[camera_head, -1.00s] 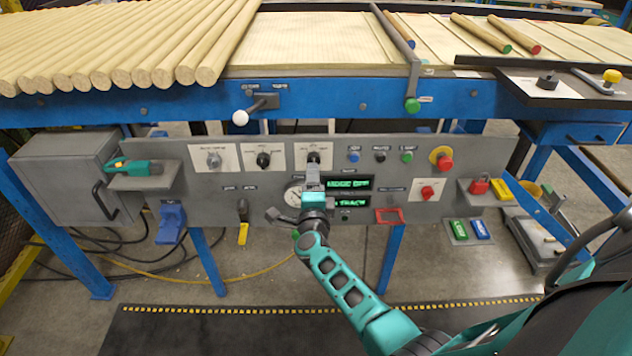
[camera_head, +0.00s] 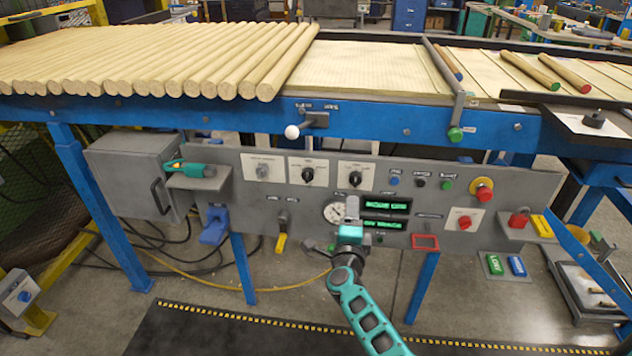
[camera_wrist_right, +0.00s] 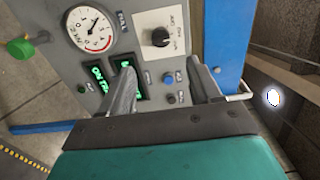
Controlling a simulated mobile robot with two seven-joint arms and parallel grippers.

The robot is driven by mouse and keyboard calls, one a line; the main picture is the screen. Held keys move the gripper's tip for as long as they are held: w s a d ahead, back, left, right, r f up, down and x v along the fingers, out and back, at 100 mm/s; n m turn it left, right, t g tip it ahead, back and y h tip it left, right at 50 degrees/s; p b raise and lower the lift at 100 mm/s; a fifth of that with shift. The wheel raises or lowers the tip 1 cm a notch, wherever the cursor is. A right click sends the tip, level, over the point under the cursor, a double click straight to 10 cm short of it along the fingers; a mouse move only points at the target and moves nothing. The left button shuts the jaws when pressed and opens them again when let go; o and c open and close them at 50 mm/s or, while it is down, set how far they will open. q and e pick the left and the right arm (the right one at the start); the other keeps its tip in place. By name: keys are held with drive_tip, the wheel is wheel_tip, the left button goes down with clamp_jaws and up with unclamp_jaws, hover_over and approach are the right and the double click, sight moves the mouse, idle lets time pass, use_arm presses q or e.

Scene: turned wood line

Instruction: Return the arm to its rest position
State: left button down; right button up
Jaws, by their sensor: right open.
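My right arm (camera_head: 365,315) reaches up from the bottom of the head view, with its teal and grey links in front of the control panel. My right gripper (camera_head: 352,208) is in front of the panel, by the round gauge (camera_head: 336,212) and the green-lit displays (camera_head: 386,207). In the right wrist view the two grey fingers (camera_wrist_right: 160,85) stand well apart with nothing between them but the panel behind. The gauge (camera_wrist_right: 87,28) and a black knob (camera_wrist_right: 160,37) lie beyond the fingers. My left gripper is not in view.
The grey panel (camera_head: 250,215) carries knobs, buttons and a red emergency button (camera_head: 482,188). Above it, a blue-framed table (camera_head: 370,115) holds rows of wooden rods (camera_head: 150,60). A lever with a white ball (camera_head: 292,132) juts out. Open floor (camera_head: 200,290) lies below.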

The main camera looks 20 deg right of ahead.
drive_tip(key=s+a+f+n+g+y+p, duration=0.1)
drive_tip(key=s+a+n+y, duration=0.4)
drive_tip(key=s+n, duration=0.8)
drive_tip(key=s+a+f+n+g+y+p, duration=0.2)
drive_tip(key=s+a+n+y, duration=0.4)
drive_tip(key=s+n, duration=0.7)
drive_tip(key=a+f+g, duration=0.1)
drive_tip(key=a, duration=0.1)
drive_tip(key=shift+a+f+n+y, duration=0.3)
drive_tip(key=shift+a+n, duration=0.05)
drive_tip(key=shift+n, duration=0.05)
